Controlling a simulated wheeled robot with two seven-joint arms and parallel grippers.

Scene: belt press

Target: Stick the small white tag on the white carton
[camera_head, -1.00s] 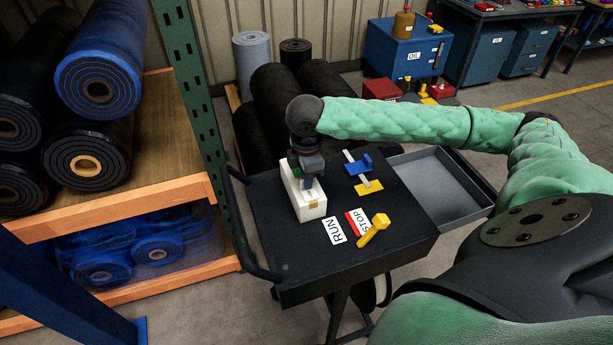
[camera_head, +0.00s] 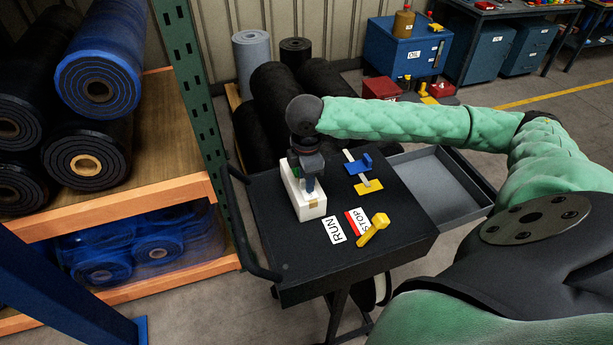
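The white carton (camera_head: 309,208) lies on the black cart top, near its left side, with a tan patch of tape on its near end. My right gripper (camera_head: 309,186) points down at the carton's top, with its fingertips at or just above the surface. The fingers are small and dark, so I cannot tell whether they are open or shut. The small white tag cannot be made out and may be hidden under the gripper. My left gripper is out of view.
On the cart (camera_head: 300,263) lie a RUN sign (camera_head: 334,230), a STOP sign (camera_head: 357,221), a yellow tool (camera_head: 373,229) and a blue-and-yellow tool (camera_head: 361,166). An open empty drawer (camera_head: 440,185) juts out right. A rack with belt rolls (camera_head: 100,90) stands left.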

